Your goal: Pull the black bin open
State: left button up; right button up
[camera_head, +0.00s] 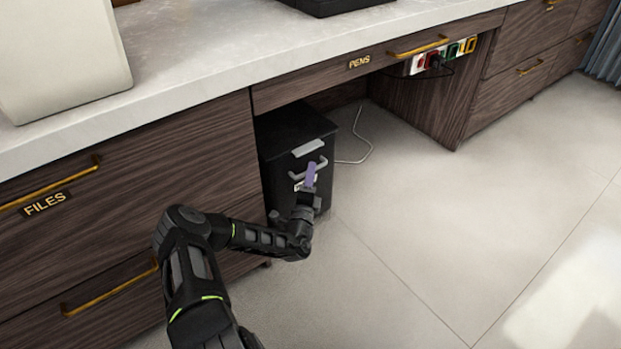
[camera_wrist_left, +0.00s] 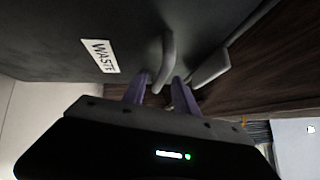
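The black bin (camera_head: 288,130) stands on the floor under the desk, in the gap beside the files drawers. Its front has a grey bar handle (camera_head: 296,174) and a grey strip above it. My left gripper (camera_head: 310,176) is at the front of the bin, by the handle, and partly covers it. In the left wrist view, the purple fingers (camera_wrist_left: 160,92) are apart. The curved handle (camera_wrist_left: 168,52) reaches between them, with no clear grip on it. A white label (camera_wrist_left: 100,56) reading WASTE is on the bin front. My right gripper is not in view.
The files drawers (camera_head: 200,150) stand close to the left of the bin. The pens drawer (camera_head: 330,84) is above it. A pale cable (camera_head: 356,150) lies on the floor behind. The floor (camera_head: 420,220) in front and to the right is clear.

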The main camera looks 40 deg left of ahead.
pick_arm(q)
jog(key=shift+w+a, duration=0.1)
jog(key=shift+w, duration=0.05)
jog(key=shift+c, duration=0.3)
grip_shut()
dwell(1.1)
